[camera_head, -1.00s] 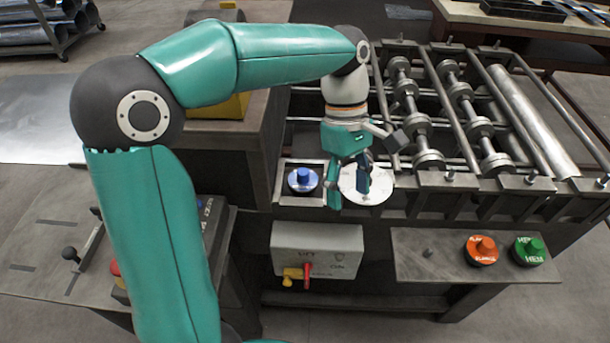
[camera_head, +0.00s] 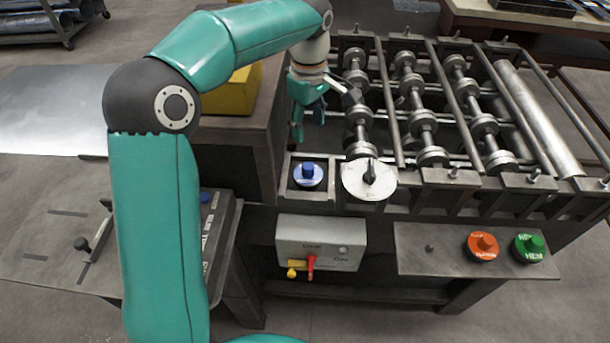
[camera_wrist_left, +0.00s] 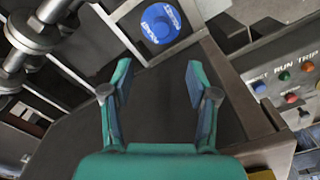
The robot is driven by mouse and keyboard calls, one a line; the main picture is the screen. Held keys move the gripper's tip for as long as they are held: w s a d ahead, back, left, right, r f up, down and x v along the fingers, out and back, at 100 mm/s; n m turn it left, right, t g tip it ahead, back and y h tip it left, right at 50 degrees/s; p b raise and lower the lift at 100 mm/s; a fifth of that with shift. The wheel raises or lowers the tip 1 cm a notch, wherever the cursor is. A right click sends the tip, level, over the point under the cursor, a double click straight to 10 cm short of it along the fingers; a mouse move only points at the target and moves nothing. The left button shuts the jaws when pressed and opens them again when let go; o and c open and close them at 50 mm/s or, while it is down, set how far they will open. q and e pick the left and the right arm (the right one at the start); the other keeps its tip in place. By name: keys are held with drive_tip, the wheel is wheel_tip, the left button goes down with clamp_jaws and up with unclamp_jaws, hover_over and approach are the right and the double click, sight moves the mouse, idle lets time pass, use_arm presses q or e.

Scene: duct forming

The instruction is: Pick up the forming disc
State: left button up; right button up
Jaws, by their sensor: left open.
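A blue disc with a raised knob (camera_head: 308,174) sits in a square frame at the front left corner of the roller machine. It also shows in the left wrist view (camera_wrist_left: 161,23), beyond the fingertips, with lettering on its rim. An orange disc (camera_head: 482,246) and a green disc (camera_head: 529,249) with knobs rest on the front shelf at right. Which one the task names as the forming disc, I cannot tell. My left gripper (camera_head: 308,122) is behind the blue disc, open, with nothing between its fingers (camera_wrist_left: 158,80). My right gripper is not in view.
A pale round dial with a dark pointer (camera_head: 369,180) sits right of the blue disc. Rollers (camera_head: 421,120) lie behind it. A switch box with a red lever (camera_head: 319,243) hangs below. A brown bench (camera_head: 234,140) stands left, carrying a yellow block (camera_head: 236,92).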

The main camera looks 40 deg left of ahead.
sight(308, 165)
use_arm(q)
wheel_tip(308, 165, down, 8)
drive_tip(key=shift+f, duration=0.1)
drive_tip(key=shift+s+f+p, duration=0.1)
drive_tip(key=shift+f+p, duration=0.3)
drive_tip(key=shift+f, duration=0.1)
wheel_tip(308, 165, down, 4)
drive_tip(key=shift+d+f+p, duration=0.1)
drive_tip(key=shift+p, duration=0.4)
drive_tip(key=shift+c, duration=0.3)
clamp_jaws()
